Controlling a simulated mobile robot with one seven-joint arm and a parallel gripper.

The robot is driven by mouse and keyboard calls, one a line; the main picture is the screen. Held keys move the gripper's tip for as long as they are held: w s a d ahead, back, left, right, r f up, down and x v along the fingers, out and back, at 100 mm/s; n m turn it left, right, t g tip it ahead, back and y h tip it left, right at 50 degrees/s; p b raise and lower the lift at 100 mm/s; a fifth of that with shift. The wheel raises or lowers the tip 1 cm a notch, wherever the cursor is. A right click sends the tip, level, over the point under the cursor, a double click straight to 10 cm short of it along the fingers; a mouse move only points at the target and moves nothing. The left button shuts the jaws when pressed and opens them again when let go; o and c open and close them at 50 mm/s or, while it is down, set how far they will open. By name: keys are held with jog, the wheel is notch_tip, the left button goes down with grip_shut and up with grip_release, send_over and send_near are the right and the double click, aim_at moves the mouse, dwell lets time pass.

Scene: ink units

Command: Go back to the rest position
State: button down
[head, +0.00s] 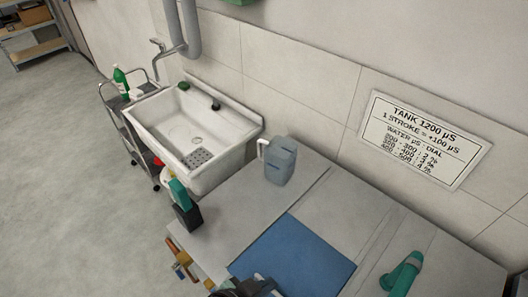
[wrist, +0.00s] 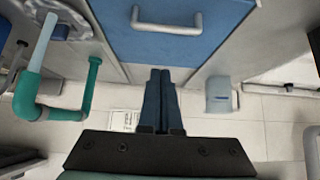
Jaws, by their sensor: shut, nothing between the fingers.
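My gripper (wrist: 160,76) shows in the wrist view with its two dark fingers side by side and touching. It is shut and empty. Beyond the fingertips is a blue panel (wrist: 178,42) with a grey bar handle (wrist: 167,27), and the fingers look apart from the handle. In the head view the same blue surface (head: 293,258) lies at the bottom middle. A dark shape at the bottom edge there partly covers it, and I cannot tell which part it is.
A translucent jug (head: 278,163) stands at the counter's back edge. A teal and black device (head: 184,206) stands at its left edge. A teal pipe (head: 402,273) rises at the right. A white sink (head: 193,130) and a trolley (head: 128,125) lie left. A sign (head: 423,138) hangs behind.

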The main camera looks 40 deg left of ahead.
jog(key=shift+s+r, duration=0.45)
jog(key=w+d+r+t+y, duration=0.1)
jog(key=w+r+t, duration=0.2)
jog(key=w+r, duration=0.5)
jog(key=w+d+r+t, duration=0.2)
jog(key=w+r+t, duration=0.15)
jog(key=r, duration=0.85)
jog(key=w+d+r+t+y, duration=0.1)
jog(key=w+r+t, duration=0.1)
jog(key=w+r, duration=0.65)
jog(key=s+d+r+t, duration=0.3)
jog(key=d+r, duration=0.1)
jog(key=r, duration=0.7)
jog(key=s+d+r+t+h, duration=0.1)
jog(key=s+d+r+t, duration=0.2)
jog(key=r, duration=0.8)
jog(key=s+d+r+t, duration=0.4)
jog(key=r, duration=0.7)
jog(key=shift+s+d+r+h, duration=0.2)
jog(key=shift+s+d+h, duration=0.1)
jog(key=shift+d, duration=0.05)
